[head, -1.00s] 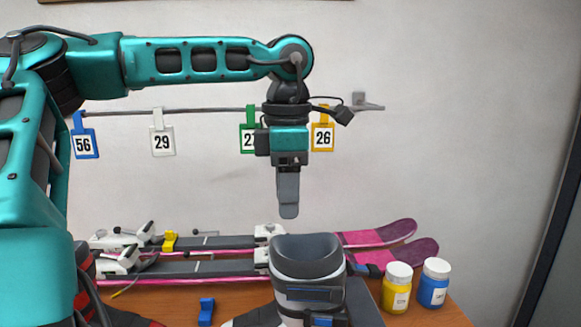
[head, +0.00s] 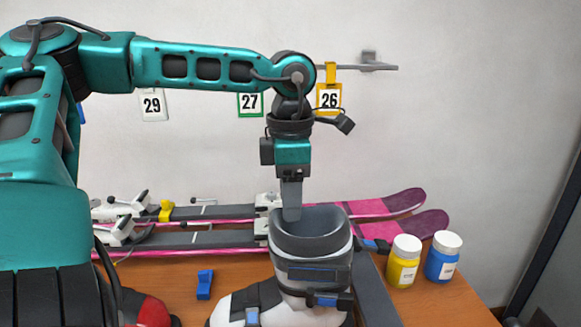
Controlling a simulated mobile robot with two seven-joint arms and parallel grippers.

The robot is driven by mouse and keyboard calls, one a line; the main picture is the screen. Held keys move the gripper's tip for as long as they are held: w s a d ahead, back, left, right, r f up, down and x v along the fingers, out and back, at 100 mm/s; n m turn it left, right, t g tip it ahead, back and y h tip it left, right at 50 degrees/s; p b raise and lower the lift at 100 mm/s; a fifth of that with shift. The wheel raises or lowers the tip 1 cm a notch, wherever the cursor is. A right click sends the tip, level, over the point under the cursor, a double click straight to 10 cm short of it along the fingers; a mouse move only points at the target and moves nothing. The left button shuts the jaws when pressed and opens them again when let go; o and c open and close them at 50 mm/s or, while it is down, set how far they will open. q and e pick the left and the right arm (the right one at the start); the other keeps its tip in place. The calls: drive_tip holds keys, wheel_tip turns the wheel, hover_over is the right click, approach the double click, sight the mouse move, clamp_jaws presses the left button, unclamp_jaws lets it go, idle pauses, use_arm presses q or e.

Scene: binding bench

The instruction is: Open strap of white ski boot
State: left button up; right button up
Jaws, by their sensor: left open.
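The white ski boot (head: 298,307) stands on the bench at the bottom centre, with a dark grey liner and cuff (head: 310,250). A dark strap with a blue part (head: 318,273) runs around its upper cuff, and a dark buckle (head: 328,300) sits below it. My left gripper (head: 292,218) points down at the boot's upper rim, its fingers overlapping the back left of the opening in the head view. It holds nothing that I can see. Whether it touches the boot I cannot tell. My right gripper is out of view.
Pink and grey skis (head: 380,208) with white bindings lie behind the boot. A yellow jar (head: 403,265) and a blue jar (head: 442,258) stand to the right. A blue clip (head: 205,284) lies left of the boot. Number tags (head: 329,99) hang on a wall rail.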

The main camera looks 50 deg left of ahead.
use_arm(q)
drive_tip(key=shift+f, duration=2.2)
clamp_jaws()
